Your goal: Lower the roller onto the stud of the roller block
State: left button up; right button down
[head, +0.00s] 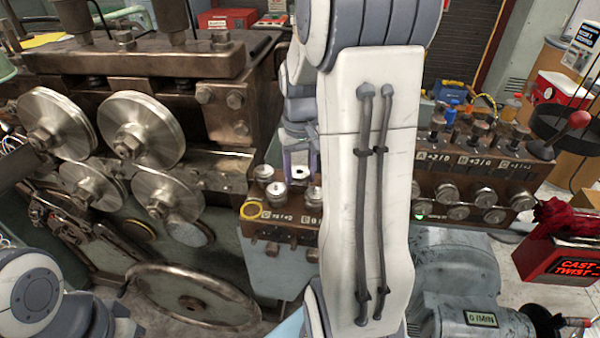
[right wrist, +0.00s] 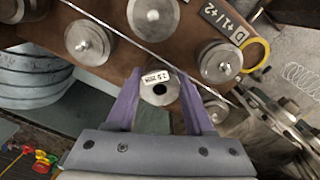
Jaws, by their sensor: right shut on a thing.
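My right gripper (right wrist: 160,98) has purple fingers, shut on a small grey metal roller (right wrist: 158,90) with a dark center hole and a white label. In the head view the right gripper (head: 300,165) shows beside my white arm link, with the roller (head: 299,173) between its fingers. The roller is over or close to the brown roller block (right wrist: 188,35); the gap in height cannot be told. The block also shows in the head view (head: 285,229). The stud under the roller is hidden. My left arm shows at the lower left; its gripper is out of view.
Other rollers (right wrist: 219,62) sit on the block close around the held one. A wire (right wrist: 120,32) runs across the block. A yellow ring (right wrist: 256,54) is at its end. The coiler's large steel discs (head: 142,128) stand to the left. My arm link hides the block's middle.

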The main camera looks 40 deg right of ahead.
jog(key=shift+f, duration=0.2)
jog(key=shift+c, duration=1)
grip_release()
notch_tip(320, 180, up, 10)
jog(key=shift+r+b, duration=0.2)
jog(key=shift+b, duration=0.15)
jog(key=s+a+f+n, duration=0.1)
jog(key=a+f+n, duration=0.15)
jog(key=a, duration=0.75)
jog(key=s+a+f+n, duration=0.1)
jog(key=a+n, duration=0.2)
jog(key=a, duration=0.6)
jog(key=s+a+f+n, duration=0.3)
jog(key=s+a, duration=0.3)
jog(key=s, duration=0.1)
jog(key=s+a+f+n+y, duration=0.1)
jog(key=s+a+f+n, duration=0.2)
jog(key=s+a, duration=0.2)
jog(key=shift+s+a, duration=0.4)
jog(key=shift+s, duration=0.7)
